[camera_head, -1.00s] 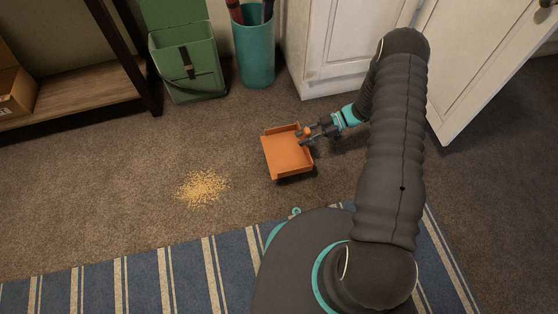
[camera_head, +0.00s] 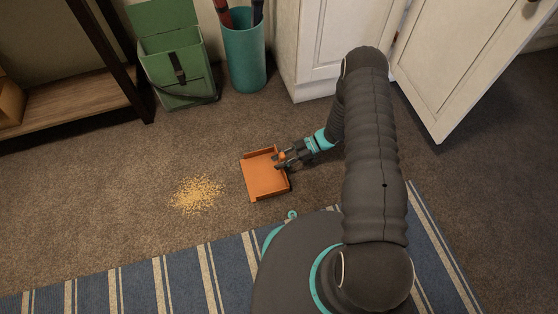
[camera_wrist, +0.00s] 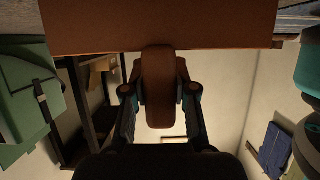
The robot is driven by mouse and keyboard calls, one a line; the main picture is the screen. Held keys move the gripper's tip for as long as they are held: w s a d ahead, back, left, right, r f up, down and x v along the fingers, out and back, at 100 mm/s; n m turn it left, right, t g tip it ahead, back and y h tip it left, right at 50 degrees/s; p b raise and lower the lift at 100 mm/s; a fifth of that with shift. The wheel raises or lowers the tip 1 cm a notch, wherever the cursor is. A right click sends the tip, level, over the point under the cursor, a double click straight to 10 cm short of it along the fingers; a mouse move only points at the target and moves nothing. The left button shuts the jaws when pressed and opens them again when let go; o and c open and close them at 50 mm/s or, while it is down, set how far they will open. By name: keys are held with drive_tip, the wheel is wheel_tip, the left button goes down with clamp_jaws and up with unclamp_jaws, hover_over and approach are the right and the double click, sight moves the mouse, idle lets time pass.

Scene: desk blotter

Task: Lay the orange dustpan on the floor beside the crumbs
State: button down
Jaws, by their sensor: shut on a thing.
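The orange dustpan (camera_head: 265,177) is low over the brown carpet in the head view, its open pan facing up, just right of the crumbs. I cannot tell whether it touches the floor. The crumbs (camera_head: 196,194) are a loose yellow patch on the carpet, a small gap left of the pan. My gripper (camera_head: 284,161) is shut on the dustpan's handle at its right side. In the wrist view the handle (camera_wrist: 159,85) sits between my fingers, and the pan (camera_wrist: 160,30) spans the top of the picture.
A green lidded bin (camera_head: 180,68) and a teal holder (camera_head: 244,58) stand at the back. A white cabinet (camera_head: 325,45) with an open door (camera_head: 462,60) is at the right. A blue striped rug (camera_head: 180,280) lies in front. Carpet left of the crumbs is clear.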

drive_tip(key=c, duration=1.4)
unclamp_jaws()
drive_tip(key=shift+f, duration=0.15)
drive_tip(key=o, duration=0.5)
